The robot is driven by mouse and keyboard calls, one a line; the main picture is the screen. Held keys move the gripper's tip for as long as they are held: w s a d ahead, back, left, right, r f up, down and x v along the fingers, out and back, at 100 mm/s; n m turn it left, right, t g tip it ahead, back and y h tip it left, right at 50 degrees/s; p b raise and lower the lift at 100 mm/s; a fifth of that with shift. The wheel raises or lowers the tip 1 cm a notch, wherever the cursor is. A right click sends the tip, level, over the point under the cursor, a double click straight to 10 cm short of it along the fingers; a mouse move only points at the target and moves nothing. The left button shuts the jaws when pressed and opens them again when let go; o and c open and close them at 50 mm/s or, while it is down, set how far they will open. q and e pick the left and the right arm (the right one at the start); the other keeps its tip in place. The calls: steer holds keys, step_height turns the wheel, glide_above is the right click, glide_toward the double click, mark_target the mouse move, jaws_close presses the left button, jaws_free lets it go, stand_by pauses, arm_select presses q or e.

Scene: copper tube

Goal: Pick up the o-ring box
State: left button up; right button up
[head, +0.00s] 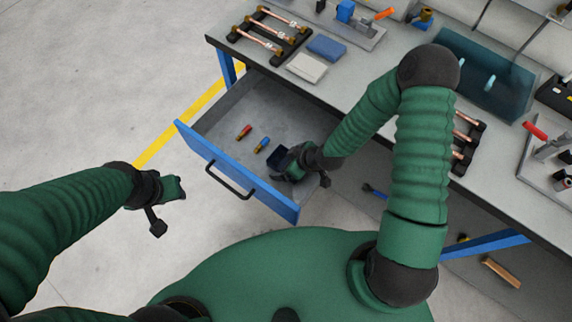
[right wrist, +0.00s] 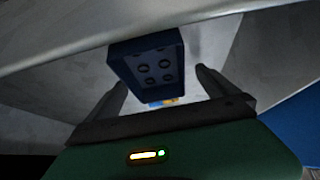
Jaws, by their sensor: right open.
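The o-ring box (head: 277,157) is a small dark blue open box in the pulled-out drawer (head: 237,173), at the drawer's right side. In the right wrist view the box (right wrist: 146,68) shows several dark rings inside and sits between and just beyond the fingers. My right gripper (head: 288,163) reaches into the drawer beside the box and partly hides it. In the right wrist view the right gripper (right wrist: 160,83) is open, with one finger on each side of the box. My left gripper (head: 168,197) hangs over the floor left of the drawer; its jaws are too unclear to read.
A red marker-like item (head: 244,132) and a blue one (head: 262,145) lie in the drawer, left of the box. The drawer walls and the workbench (head: 340,85) edge enclose the right gripper. Copper tubes on racks (head: 268,35) stand on the bench. The drawer's left part is mostly free.

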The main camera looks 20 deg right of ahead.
steer(key=shift+w+a+f, duration=0.15)
steer(key=shift+w+f, duration=0.05)
steer(key=shift+f, duration=0.2)
steer(key=shift+d, duration=0.55)
steer(key=c, duration=0.4)
steer(key=shift+a, duration=0.25)
steer(key=c, duration=1.1)
